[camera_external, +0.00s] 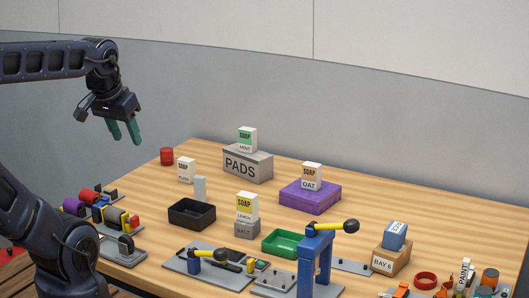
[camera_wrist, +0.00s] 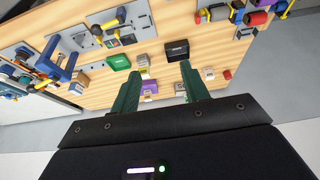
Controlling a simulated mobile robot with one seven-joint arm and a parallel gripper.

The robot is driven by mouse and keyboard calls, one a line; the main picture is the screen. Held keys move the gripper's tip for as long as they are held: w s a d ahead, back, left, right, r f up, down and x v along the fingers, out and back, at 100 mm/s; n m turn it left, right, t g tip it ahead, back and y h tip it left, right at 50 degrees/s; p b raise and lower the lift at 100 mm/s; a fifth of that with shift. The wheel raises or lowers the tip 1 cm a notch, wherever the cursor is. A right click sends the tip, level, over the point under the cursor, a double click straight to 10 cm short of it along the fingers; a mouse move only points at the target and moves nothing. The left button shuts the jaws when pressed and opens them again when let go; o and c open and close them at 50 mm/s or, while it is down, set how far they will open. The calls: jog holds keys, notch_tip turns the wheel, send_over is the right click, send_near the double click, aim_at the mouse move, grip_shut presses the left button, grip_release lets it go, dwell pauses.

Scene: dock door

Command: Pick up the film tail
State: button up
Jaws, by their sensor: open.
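No film tail can be made out for certain in either view. A row of coloured rolls (camera_external: 105,211), purple, red and yellow, is mounted at the table's left edge; it also shows at the top right of the wrist view (camera_wrist: 257,17). Any loose end on the rolls is too small to tell. My gripper (camera_external: 124,135) is open and empty, high above the table's back left corner, apart from everything. Its two green fingers (camera_wrist: 160,70) stand apart in the wrist view, with the table beyond them.
A black tray (camera_external: 192,222), a green tray (camera_external: 272,249), a grey PADS box (camera_external: 248,171), a purple box (camera_external: 310,204) and several soap boxes stand on the wooden table. A blue lever stand (camera_external: 315,262) rises at the front. A red can (camera_external: 167,156) is at the back left.

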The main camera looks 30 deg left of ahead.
jog(key=m+g+h, duration=0.4)
jog(key=m+h, duration=0.1)
jog(key=m, duration=1.2)
send_over(198, 176)
jog(key=s+a, duration=0.1)
jog(key=a, duration=0.2)
notch_tip(198, 176, down, 22)
jog(key=f, duration=0.1)
jog(key=x, duration=0.4)
jog(key=shift+d+f, duration=0.15)
jog(key=shift+f, duration=0.1)
jog(key=shift+n, duration=0.3)
jog(key=shift+w+x, duration=0.2)
jog(key=shift+x, duration=1.1)
jog(key=shift+w+x, duration=0.15)
jog(key=shift+x, duration=1.2)
grip_shut()
jog(key=shift+r, duration=0.1)
